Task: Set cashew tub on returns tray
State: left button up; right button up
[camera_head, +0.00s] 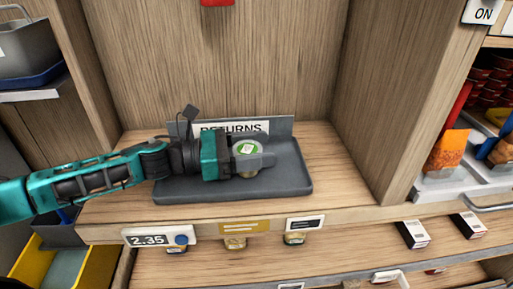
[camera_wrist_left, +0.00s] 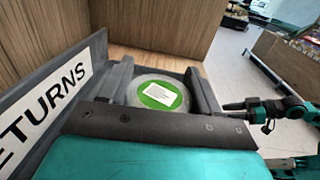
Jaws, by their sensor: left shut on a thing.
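The cashew tub (camera_head: 247,149) shows as a round, clear-rimmed lid with a green and white label; its sides are mostly hidden by my gripper. My left gripper (camera_head: 252,160) reaches in from the left, shut on the tub, over the grey returns tray (camera_head: 296,180). In the left wrist view the tub's lid (camera_wrist_left: 160,95) sits between the two dark fingers. I cannot tell whether the tub's base touches the tray. What looks like my right gripper (camera_wrist_left: 236,105) shows at the right of the left wrist view, away from the tray; its jaws are unclear.
The tray has a raised back with a RETURNS sign (camera_head: 231,129) and stands on a wooden shelf (camera_head: 345,190) between wooden side walls. Bare shelf lies right of the tray. Price tags (camera_head: 158,237) line the shelf's front edge. An orange bag (camera_head: 447,150) stands in the neighbouring bay.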

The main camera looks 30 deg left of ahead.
aim_at(234, 151)
pick_arm(q)
jog(key=o, duration=0.6)
jog(key=shift+f, duration=0.15)
jog(key=o, duration=0.5)
jog(key=shift+c, duration=0.2)
jog(key=shift+r, duration=0.25)
jog(key=shift+s+a+f, duration=0.15)
jog(key=shift+s+a, duration=0.2)
jog(key=shift+a, duration=0.1)
jog(key=v, duration=0.4)
jog(key=shift+s+a, duration=0.1)
jog(key=shift+a, duration=0.05)
jog(key=shift+p+v, duration=0.4)
jog(key=shift+v, duration=0.65)
